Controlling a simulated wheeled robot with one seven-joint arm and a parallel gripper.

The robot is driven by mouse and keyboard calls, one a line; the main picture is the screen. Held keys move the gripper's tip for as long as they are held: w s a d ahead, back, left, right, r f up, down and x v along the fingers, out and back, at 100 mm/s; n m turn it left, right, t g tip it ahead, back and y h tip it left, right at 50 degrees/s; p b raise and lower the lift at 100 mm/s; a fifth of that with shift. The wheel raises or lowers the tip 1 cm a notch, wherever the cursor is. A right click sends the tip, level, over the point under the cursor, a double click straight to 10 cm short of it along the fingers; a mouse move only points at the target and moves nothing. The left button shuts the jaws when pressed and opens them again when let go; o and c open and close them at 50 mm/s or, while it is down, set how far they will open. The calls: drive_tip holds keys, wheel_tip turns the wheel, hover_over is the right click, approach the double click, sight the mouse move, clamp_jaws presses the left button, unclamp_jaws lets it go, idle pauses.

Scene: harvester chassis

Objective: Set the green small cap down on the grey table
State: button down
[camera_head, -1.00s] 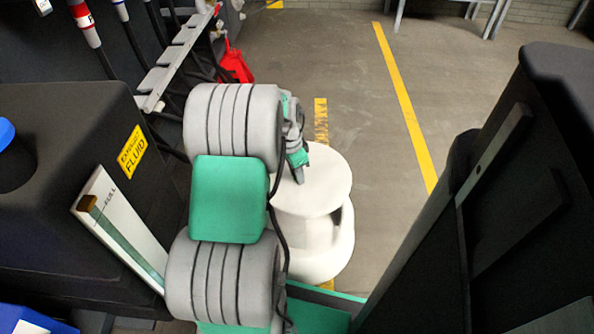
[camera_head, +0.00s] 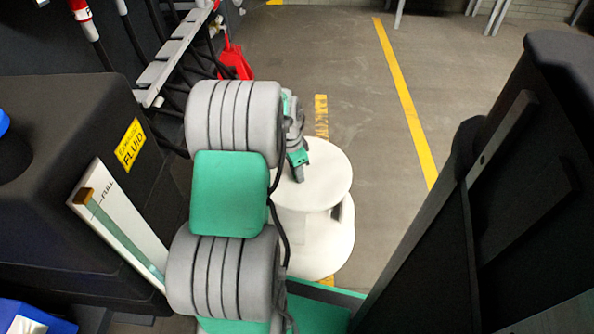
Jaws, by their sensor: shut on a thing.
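My gripper (camera_head: 299,170) is at the far end of my grey and green arm, mostly hidden behind the arm's joint, with only the tip side showing. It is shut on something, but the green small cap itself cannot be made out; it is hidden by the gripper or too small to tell. Pale grey legs (camera_head: 493,16) stand at the top right edge. They look like table legs, and the top of the grey table is out of view.
A black tank with a yellow fluid label (camera_head: 130,145) and a white level gauge (camera_head: 120,232) is close on the left. A tall black body (camera_head: 520,180) is close on the right. Open floor with a yellow line (camera_head: 405,100) lies ahead.

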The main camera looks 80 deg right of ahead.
drive_tip(key=shift+f, duration=0.3)
drive_tip(key=shift+a+f+b, duration=0.25)
drive_tip(key=shift+f+b, duration=0.1)
drive_tip(key=shift+f, duration=0.1)
drive_tip(key=c, duration=1.4)
unclamp_jaws()
drive_tip(key=shift+o, duration=0.8)
drive_tip(key=shift+r, duration=0.15)
drive_tip(key=shift+o, duration=0.6)
wheel_tip(320, 180, up, 9)
drive_tip(key=p, duration=0.3)
drive_tip(key=shift+w+a, duration=0.2)
drive_tip(key=shift+w, duration=0.25)
